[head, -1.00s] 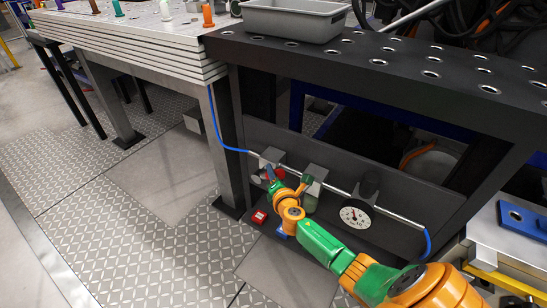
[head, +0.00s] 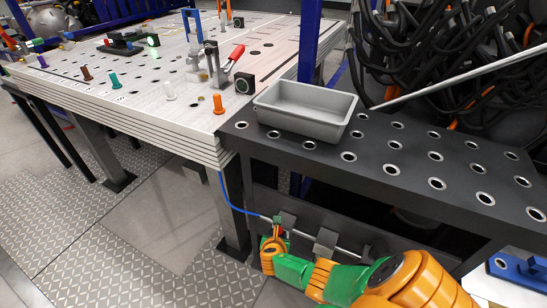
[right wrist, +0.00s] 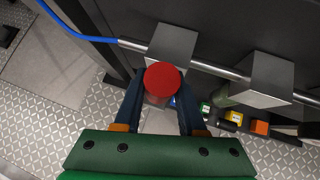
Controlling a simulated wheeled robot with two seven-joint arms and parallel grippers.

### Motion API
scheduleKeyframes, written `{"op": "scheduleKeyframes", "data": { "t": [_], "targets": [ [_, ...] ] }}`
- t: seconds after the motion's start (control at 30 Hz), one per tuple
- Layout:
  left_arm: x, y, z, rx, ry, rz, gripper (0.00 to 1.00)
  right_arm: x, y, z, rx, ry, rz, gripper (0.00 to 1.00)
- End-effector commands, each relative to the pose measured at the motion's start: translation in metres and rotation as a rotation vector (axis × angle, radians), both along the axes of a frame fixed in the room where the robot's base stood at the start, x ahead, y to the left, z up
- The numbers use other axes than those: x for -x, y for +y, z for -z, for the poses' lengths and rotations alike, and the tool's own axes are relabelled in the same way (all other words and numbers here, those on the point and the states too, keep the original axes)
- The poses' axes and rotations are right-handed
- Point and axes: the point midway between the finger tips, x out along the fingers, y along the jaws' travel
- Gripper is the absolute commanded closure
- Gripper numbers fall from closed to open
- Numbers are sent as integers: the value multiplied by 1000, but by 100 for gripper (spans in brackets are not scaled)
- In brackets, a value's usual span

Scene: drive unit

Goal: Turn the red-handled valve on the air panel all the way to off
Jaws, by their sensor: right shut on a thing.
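The air panel (head: 340,226) is a dark plate with a metal pipe, under the black bench at the lower middle of the head view. In the right wrist view the valve's round red handle (right wrist: 162,80) sits in front of a grey block (right wrist: 174,45) on the pipe. My right gripper (right wrist: 160,98) has its two dark fingers on either side of the red handle and is shut on it. In the head view my right gripper (head: 275,232) is at the left end of the panel, and the handle is mostly hidden by it. My left gripper is not in view.
A second grey block (right wrist: 270,80) is on the pipe to the right. A blue hose (head: 232,200) joins the pipe's left end. A grey tray (head: 300,125) stands on the perforated black bench (head: 400,165) above. Bare floor lies left of the panel.

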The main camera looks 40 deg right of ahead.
Motion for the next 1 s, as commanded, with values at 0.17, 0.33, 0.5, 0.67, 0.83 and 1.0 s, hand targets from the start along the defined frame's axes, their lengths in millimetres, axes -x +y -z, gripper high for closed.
{"op": "scheduleKeyframes", "data": {
  "t": [0.17, 0.33, 0.5, 0.67, 0.83, 1.0],
  "targets": [
    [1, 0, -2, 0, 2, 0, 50, 1, 3, 1, 26, 70, 1, 100],
    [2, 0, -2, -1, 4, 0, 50, 0, 4, 1, 41, 106, 0, 100],
    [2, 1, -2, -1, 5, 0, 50, 0, 4, 2, 47, 122, 0, 100],
    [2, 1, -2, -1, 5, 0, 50, 0, 4, 2, 47, 124, 0, 100],
    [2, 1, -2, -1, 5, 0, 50, 0, 4, 2, 47, 124, 0, 100],
    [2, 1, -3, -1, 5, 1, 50, 0, 4, 1, 48, 121, 0, 30]
  ]
}}
